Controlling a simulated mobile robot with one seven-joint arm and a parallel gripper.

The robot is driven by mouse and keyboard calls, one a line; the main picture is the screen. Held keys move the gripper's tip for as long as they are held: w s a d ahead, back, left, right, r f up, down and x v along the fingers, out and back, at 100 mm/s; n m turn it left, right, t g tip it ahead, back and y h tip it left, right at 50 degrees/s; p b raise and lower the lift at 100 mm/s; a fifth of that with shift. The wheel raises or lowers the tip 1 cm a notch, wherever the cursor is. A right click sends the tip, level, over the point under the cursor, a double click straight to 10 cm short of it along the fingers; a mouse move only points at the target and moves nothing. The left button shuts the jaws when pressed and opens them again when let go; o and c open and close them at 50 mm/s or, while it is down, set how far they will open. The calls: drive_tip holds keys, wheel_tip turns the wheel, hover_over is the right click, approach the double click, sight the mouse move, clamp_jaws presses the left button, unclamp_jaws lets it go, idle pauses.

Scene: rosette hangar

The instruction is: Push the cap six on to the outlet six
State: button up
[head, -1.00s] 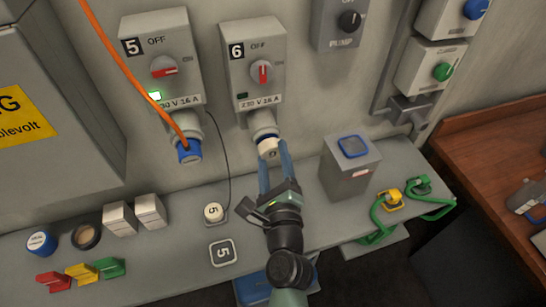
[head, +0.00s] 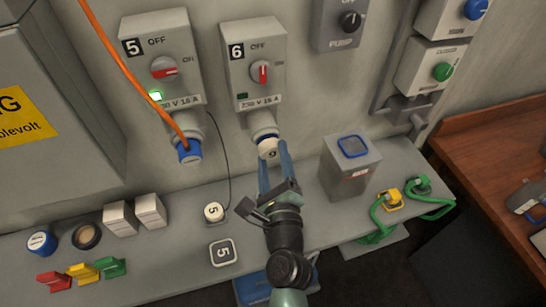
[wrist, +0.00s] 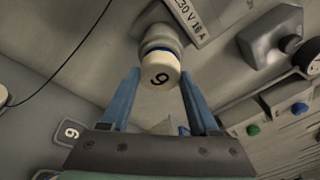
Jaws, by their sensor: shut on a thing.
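Outlet six is the grey box (head: 254,60) marked 6, with a red switch; its round socket (head: 262,123) points down and outward. The cream cap six (head: 268,148) is at the socket's mouth, in line with it. In the wrist view, the cap (wrist: 160,70) shows its 6 on the end face, and a blue ring (wrist: 160,47) shows between it and the socket body. I cannot tell how deep the cap sits. My gripper (head: 274,160) is shut on the cap, with one blue finger on each side; the fingers also show in the wrist view (wrist: 160,88).
Outlet five (head: 160,60) at left has a blue plug (head: 189,151) and an orange cable. A thin black cord hangs between the outlets to the cap five (head: 214,212) on the shelf. A grey box with a blue top (head: 350,165) stands close to the right of my gripper.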

drive_tip(key=shift+w+a+r, duration=0.1)
drive_tip(key=shift+w+a, duration=0.05)
drive_tip(key=shift+w, duration=0.35)
idle(0.6)
drive_tip(key=o, duration=1.4)
drive_tip(key=shift+c, duration=0.2)
drive_tip(key=shift+s, duration=0.15)
drive_tip(key=s+d+b, duration=0.1)
drive_tip(key=s+b, duration=0.1)
drive_tip(key=s, duration=1)
drive_tip(key=shift+s+d+b, duration=0.3)
drive_tip(key=shift+r, duration=0.1)
